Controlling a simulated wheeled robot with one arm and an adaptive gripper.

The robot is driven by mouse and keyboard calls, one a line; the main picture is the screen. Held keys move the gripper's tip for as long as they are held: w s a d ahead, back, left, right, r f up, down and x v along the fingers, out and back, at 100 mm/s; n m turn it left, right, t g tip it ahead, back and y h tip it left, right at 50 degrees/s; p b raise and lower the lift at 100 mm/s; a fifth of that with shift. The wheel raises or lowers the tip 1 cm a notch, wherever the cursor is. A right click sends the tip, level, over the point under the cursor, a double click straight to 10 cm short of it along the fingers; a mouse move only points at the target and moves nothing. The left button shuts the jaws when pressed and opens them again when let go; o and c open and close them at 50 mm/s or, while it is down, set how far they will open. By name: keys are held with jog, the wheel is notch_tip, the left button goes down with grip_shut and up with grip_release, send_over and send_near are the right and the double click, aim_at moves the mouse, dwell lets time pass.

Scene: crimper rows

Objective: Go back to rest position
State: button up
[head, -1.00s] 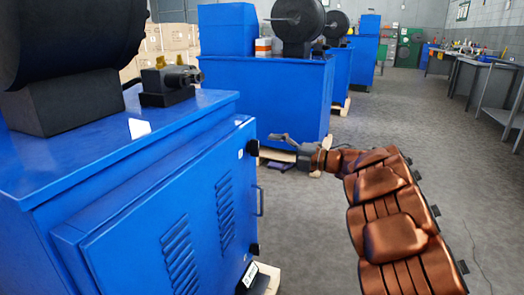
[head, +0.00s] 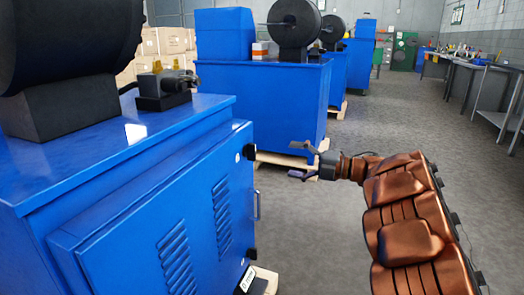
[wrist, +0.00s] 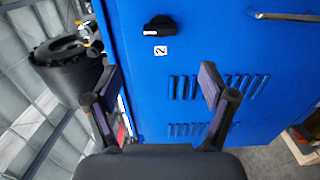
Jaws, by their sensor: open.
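My gripper (head: 303,160) is open and empty, held out over the floor to the right of the near blue cabinet (head: 150,215) in the head view. Its two fingers are spread apart and touch nothing. In the wrist view my gripper (wrist: 160,95) shows both fingers apart. Behind them is the blue front of a cabinet (wrist: 200,50) with louvred vents, a black knob (wrist: 158,26) and a label reading 2.
A small black machine (head: 165,88) and a large black drum (head: 65,40) stand on the near cabinet. More blue cabinets (head: 265,100) on pallets line up behind. Workbenches (head: 480,85) stand along the right wall. The grey aisle floor (head: 390,125) between is clear.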

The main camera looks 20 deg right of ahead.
jog(key=w+d+r+m+t+h+p, duration=0.3)
jog(key=r+m+h+p, duration=0.15)
jog(key=r, duration=0.45)
jog(key=w+d+r+m+t+h+p, duration=0.35)
jog(key=r+h+p, duration=0.2)
jog(key=r, duration=0.35)
jog(key=s+d+r+m+g+h+p, duration=0.2)
jog(key=s+d+r+m+h+p, duration=0.55)
jog(key=r+m+h+p, duration=0.4)
jog(key=s+a+f+m+g+y+p, duration=0.1)
jog(key=s+a+g+p, duration=0.4)
jog(key=s, duration=1)
jog(key=s+a+f+m+g+y+p, duration=0.1)
jog(key=s+a+m+g+y+p, duration=0.2)
jog(key=s+a+p, duration=0.6)
jog(key=s+a+f+m+g+y+p, duration=0.1)
jog(key=s+a+m+g+y+p, duration=0.2)
jog(key=s, duration=1.7)
jog(key=a+m+g+p, duration=0.2)
jog(key=a+g+p, duration=0.2)
jog(key=a+g, duration=0.2)
jog(key=shift+s+a+f, duration=0.25)
jog(key=shift+s+a, duration=0.1)
jog(key=shift+a, duration=0.25)
jog(key=shift+m, duration=0.25)
